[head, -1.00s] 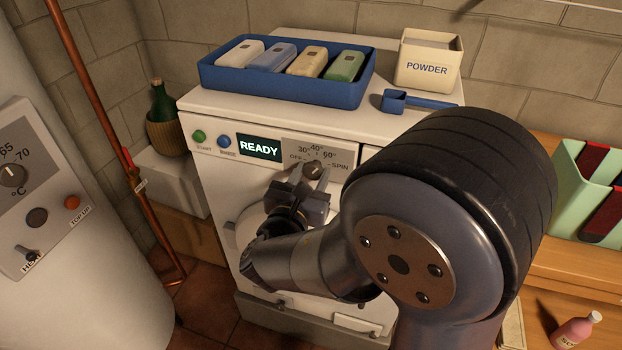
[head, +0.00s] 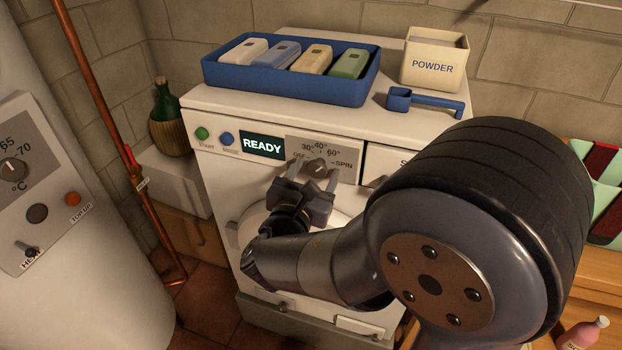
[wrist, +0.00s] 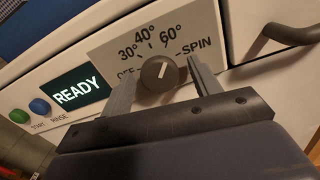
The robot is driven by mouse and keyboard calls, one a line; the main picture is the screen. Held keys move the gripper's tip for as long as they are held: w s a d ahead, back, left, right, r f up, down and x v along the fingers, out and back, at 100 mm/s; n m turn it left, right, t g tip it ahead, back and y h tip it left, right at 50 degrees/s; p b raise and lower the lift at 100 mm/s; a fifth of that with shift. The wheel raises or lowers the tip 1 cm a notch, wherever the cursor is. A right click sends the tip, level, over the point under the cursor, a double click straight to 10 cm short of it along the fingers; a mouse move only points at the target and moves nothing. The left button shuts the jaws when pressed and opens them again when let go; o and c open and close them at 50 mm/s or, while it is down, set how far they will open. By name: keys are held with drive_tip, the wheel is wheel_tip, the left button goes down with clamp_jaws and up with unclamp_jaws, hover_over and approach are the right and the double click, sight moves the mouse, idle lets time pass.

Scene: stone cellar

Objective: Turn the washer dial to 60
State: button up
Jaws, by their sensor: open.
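The washer (head: 225,165) has a grey dial plate (wrist: 103,56) marked OFF, 30°, 40°, 60° and SPIN. The round dark dial (wrist: 158,74) sits below the numbers; it also shows in the head view (head: 317,169). Its pale pointer line tilts up and slightly right in the wrist view, toward the 60° mark as far as I can tell. My gripper (head: 312,175) is open in front of the panel, one finger on each side of the dial, with visible gaps between the fingers and the knob in the wrist view.
The display (head: 262,146) reads READY, beside green (head: 202,133) and blue (head: 227,138) buttons. A drawer handle (wrist: 290,35) juts out right of the dial. A blue soap tray (head: 285,88), powder box (head: 434,60) and blue scoop (head: 425,101) stand on top.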

drive_tip(key=v, duration=1)
drive_tip(key=shift+s, duration=0.4)
drive_tip(key=shift+w+a, duration=0.1)
drive_tip(key=x, duration=1)
drive_tip(key=shift+w, duration=0.35)
drive_tip(key=shift+s, duration=0.1)
